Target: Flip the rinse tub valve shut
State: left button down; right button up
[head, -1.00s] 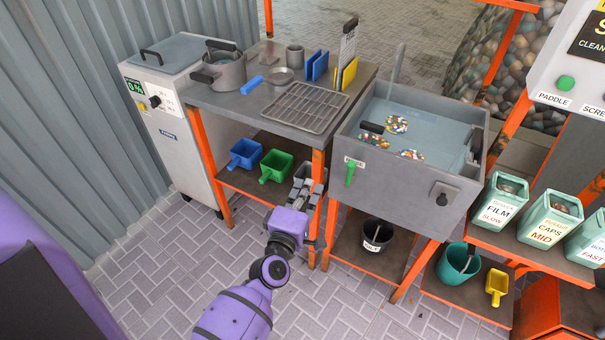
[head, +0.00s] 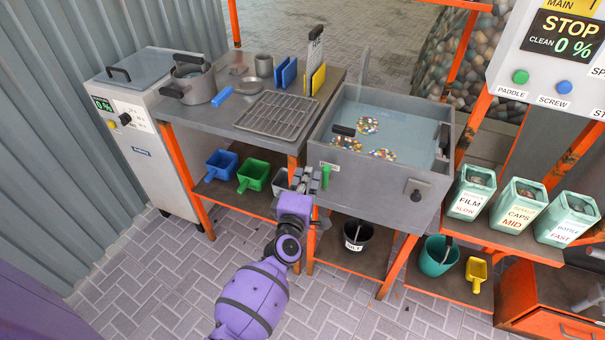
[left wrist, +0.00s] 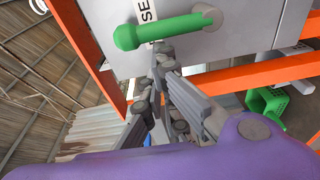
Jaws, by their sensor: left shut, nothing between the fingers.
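The rinse tub (head: 380,176) is a grey basin with water on an orange frame. In the left wrist view the lever (left wrist: 165,30) lies across the top, over a white label ending in "SE". My left gripper (head: 307,179) is shut and empty, just left of the lever. Its fingertips (left wrist: 162,62) show right beside the lever in the left wrist view; I cannot tell whether they touch. My right gripper is not in view.
A workbench (head: 205,106) with a rack and pot stands left of the tub. Blue (head: 221,164) and green (head: 253,175) scoops sit on its lower shelf. A black bucket (head: 358,235) stands under the tub. An orange post (head: 293,175) is close to my gripper.

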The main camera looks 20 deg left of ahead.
aim_at(326, 174)
pick_arm(q)
jog(key=shift+d+r+m, duration=0.3)
jog(key=shift+d+m, duration=0.2)
jog(key=shift+m, duration=0.3)
jog(key=d+m, duration=0.1)
jog(key=d+r+m+p, duration=0.1)
jog(key=m, duration=0.1)
jog(key=shift+t, duration=0.3)
jog(key=d+m, duration=0.1)
jog(key=m, duration=0.1)
jog(key=d+m, duration=0.1)
jog(key=m, duration=0.1)
jog(key=shift+s+d, duration=0.15)
jog(key=d+f+m+t+h+b, duration=0.1)
jog(key=d+m, duration=0.4)
jog(key=m, duration=0.6)
jog(key=shift+d+f+h, duration=0.15)
jog(key=shift+f+h, duration=0.55)
jog(key=shift+f, duration=0.35)
jog(key=shift+s, duration=0.1)
